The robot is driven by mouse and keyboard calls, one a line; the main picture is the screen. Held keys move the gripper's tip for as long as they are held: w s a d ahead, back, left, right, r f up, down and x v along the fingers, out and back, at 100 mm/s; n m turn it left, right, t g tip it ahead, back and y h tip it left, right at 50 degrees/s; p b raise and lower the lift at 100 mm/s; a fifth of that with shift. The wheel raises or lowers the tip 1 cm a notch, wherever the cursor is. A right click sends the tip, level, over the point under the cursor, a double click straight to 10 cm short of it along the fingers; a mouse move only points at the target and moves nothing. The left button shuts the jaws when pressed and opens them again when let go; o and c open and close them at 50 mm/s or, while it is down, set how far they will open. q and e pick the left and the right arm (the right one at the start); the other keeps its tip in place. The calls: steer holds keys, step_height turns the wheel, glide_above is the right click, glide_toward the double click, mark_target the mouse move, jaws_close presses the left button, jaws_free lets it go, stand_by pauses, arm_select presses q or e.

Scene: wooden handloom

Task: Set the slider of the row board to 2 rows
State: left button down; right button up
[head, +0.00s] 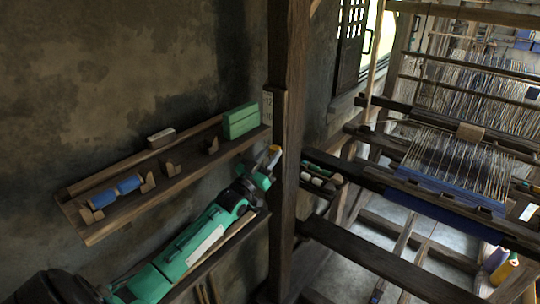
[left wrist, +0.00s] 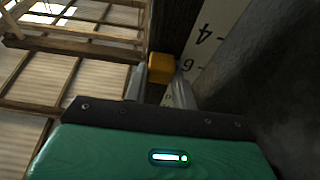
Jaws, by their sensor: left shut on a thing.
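The row board (head: 267,106) is a pale strip with dark numbers on the side of the wooden post. It also shows in the left wrist view (left wrist: 214,18), where a 4 and a 6 can be read at an angle. The slider is a small orange-yellow block (left wrist: 160,69), close to the 6 mark. It also shows in the head view as a small yellow spot (head: 275,149). My left gripper (left wrist: 159,85) is shut on the slider, one finger on each side. The board's lower part is hidden by my gripper in the head view. My right gripper is out of view.
A small tray (head: 322,178) sits just right of the post.

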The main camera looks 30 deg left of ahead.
arm_select(q)
step_height(320, 180, down, 5)
steer(key=b, duration=0.2)
steer(key=shift+r+b, duration=0.2)
steer(key=shift+b, duration=0.15)
steer(key=c, duration=1.1)
jaws_free()
steer(key=shift+s, duration=0.1)
steer(key=shift+b+v, duration=1.15)
steer(key=shift+v, duration=2.5)
